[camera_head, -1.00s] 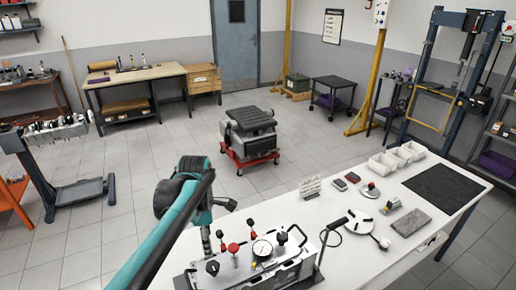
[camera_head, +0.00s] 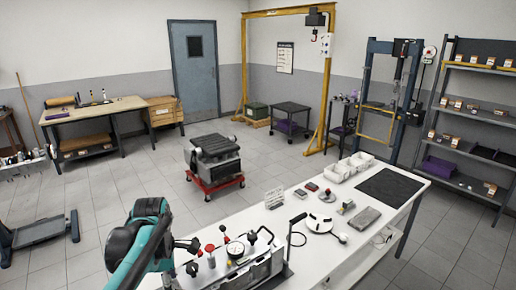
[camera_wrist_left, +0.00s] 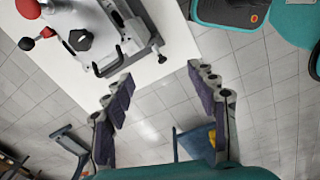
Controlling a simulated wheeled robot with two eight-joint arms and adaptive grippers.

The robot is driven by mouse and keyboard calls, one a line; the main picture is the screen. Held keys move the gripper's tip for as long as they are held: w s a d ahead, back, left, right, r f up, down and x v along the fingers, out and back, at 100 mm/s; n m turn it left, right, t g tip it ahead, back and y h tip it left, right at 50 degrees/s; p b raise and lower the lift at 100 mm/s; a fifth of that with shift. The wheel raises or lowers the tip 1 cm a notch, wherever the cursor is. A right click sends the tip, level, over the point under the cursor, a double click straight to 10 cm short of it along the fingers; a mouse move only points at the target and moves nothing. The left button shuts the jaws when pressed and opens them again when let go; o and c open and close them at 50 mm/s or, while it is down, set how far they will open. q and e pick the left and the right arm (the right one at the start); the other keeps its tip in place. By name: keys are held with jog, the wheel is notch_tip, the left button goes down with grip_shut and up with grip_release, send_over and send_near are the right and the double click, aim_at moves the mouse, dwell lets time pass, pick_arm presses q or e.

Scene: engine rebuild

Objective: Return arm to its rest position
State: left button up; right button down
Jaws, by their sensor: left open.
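My left arm (camera_head: 150,240), teal and black, comes in at the bottom of the head view, beside the left end of the white workbench (camera_head: 345,240). Its gripper is small and partly hidden there. In the left wrist view my left gripper (camera_wrist_left: 160,75) is open and empty, its two dark padded fingers spread wide. Grey floor tiles show between the fingers, with the white bench edge beyond the tips. My right gripper is not in view.
A test fixture with a gauge (camera_head: 235,249) and red and black knobs stands on the bench near my left arm; its knobs also show in the wrist view (camera_wrist_left: 80,40). An engine block (camera_head: 214,153) sits on a red wheeled stand. Floor around it is clear.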

pick_arm(q)
jog(key=s+d+f+m+t+b, duration=0.2)
jog(key=s+f+m+t+b, duration=0.1)
jog(key=m, duration=0.8)
jog(key=s+d+f+m+t+b, duration=0.3)
jog(key=s+f+m+b, duration=0.2)
jog(key=s+f+m, duration=0.2)
jog(key=shift+s+f+m+t, duration=0.4)
jog(key=shift+f+m, duration=0.55)
jog(key=shift+m, duration=0.95)
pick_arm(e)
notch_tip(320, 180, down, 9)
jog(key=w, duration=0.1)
pick_arm(q)
jog(key=shift+d, duration=0.1)
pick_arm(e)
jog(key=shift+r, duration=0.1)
